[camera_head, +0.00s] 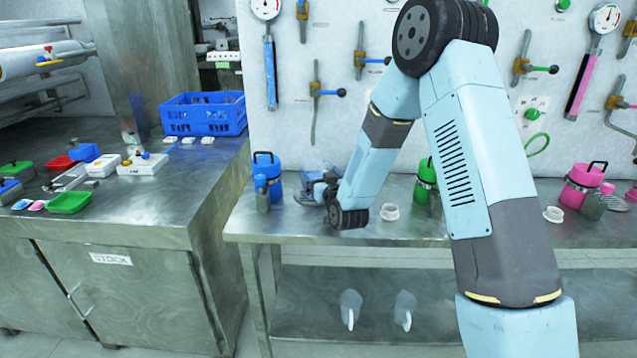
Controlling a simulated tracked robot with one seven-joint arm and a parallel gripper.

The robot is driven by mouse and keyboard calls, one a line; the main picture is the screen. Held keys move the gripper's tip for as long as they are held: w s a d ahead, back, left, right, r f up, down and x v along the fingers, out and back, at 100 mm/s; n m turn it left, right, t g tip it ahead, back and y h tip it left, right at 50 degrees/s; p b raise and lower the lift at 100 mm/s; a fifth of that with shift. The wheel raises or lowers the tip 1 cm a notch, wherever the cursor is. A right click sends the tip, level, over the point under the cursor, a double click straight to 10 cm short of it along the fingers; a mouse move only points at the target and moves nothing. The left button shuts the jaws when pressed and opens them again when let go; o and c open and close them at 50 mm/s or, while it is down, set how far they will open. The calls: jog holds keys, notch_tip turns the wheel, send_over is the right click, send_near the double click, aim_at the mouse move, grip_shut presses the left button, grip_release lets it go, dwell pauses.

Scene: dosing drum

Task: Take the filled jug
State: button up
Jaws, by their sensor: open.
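My gripper (312,190) is at the left part of the steel bench, low over its top and pointing left. It is open, and my wrist partly hides it. A translucent, pale shape that looks like a clear jug (316,166) stands close behind my gripper. I cannot tell from this view whether the fingers touch it or whether it is filled. Two more clear jugs stand on the lower shelf, one on the left (350,300) and one on the right (404,303), each with a white handle.
A blue canister (266,166) with a grey bottle (262,198) stands left of my gripper. A white ring (389,212), a green canister (427,180) and a pink canister (583,184) are to the right. Valves and gauges line the wall panel behind.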

jog(key=shift+x, duration=1.2)
jog(key=shift+c, duration=0.3)
jog(key=c, duration=1.2)
